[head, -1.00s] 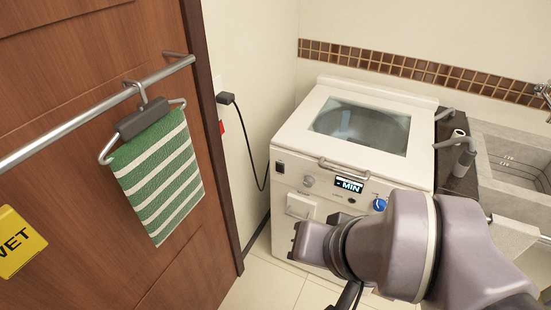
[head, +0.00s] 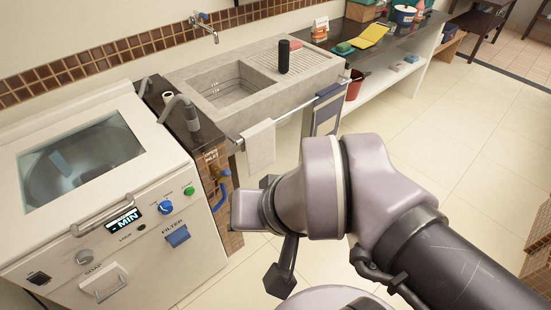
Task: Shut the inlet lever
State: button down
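A blue lever handle (head: 220,198) sits on brass-coloured pipework (head: 214,168) in the gap between the washing machine and the sink counter. A small label (head: 211,156), too small to read, is above it. I take this for the inlet lever; whether it is open or shut I cannot tell. My arm reaches in from the lower right. Dark parts at its end, which seem to be my gripper (head: 281,278), show to the right of and below the lever, apart from it in the picture. The fingers are not clear, and nothing is seen held.
The washing machine (head: 158,231) stands at left, its display reading MIN, with blue and green knobs. A stone sink (head: 205,98) is behind the lever. A towel (head: 260,146) hangs on the rail in front of it. The tiled floor (head: 440,150) at right is clear.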

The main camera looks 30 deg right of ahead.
aim_at(225, 173)
jog(key=i, duration=0.5)
jog(key=i+j+z, duration=0.15)
jog(key=i, duration=0.3)
